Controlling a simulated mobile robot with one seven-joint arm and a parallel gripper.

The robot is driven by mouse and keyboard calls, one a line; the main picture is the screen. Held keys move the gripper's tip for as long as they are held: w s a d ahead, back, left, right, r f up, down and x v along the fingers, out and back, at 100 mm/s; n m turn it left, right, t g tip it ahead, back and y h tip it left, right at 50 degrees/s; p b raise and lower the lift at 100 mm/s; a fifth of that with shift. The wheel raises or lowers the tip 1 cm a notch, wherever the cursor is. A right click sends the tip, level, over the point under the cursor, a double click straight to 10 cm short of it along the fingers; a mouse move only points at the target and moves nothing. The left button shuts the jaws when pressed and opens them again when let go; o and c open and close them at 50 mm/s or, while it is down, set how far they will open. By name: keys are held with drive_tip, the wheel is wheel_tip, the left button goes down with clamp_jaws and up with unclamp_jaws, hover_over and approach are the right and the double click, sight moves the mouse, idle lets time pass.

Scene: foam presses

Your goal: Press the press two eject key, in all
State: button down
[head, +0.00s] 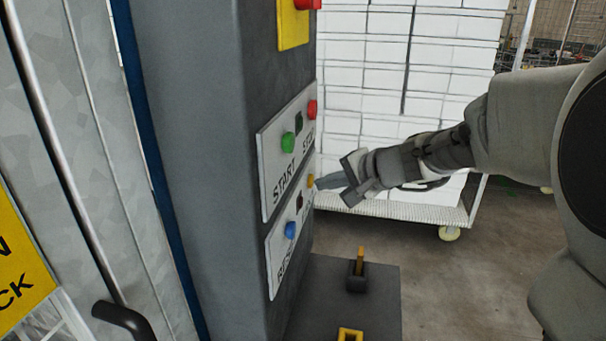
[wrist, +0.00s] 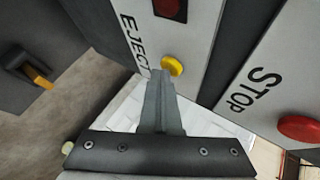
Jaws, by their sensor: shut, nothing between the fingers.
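The yellow eject key (head: 310,181) sits at the right end of the lower white panel (head: 273,262) on a dark grey post. In the wrist view the yellow key (wrist: 173,65) is beside the word EJECT. My gripper (head: 319,183) is shut and empty, reaching in from the right. Its fingertips (wrist: 161,77) are right at the key and cover its lower edge in the wrist view. I cannot tell whether they touch it. Which press the panel belongs to is not readable.
The panel above holds a green START button (head: 288,142) and a red STOP button (head: 312,109). A blue button (head: 291,230) is on the lower panel's left. A red button on a yellow plate (head: 292,22) is higher up. A loaded white cart (head: 400,209) stands behind.

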drive_tip(key=shift+s+d, duration=0.3)
drive_tip(key=shift+d, duration=0.4)
drive_tip(key=shift+d+b, duration=0.1)
drive_tip(key=shift+b, duration=0.2)
drive_tip(key=d, duration=0.1)
drive_tip(key=s+d, duration=0.1)
drive_tip(key=d, duration=0.1)
drive_tip(key=d+b, duration=0.1)
drive_tip(key=shift+s+d, duration=0.25)
drive_tip(key=shift+d, duration=0.05)
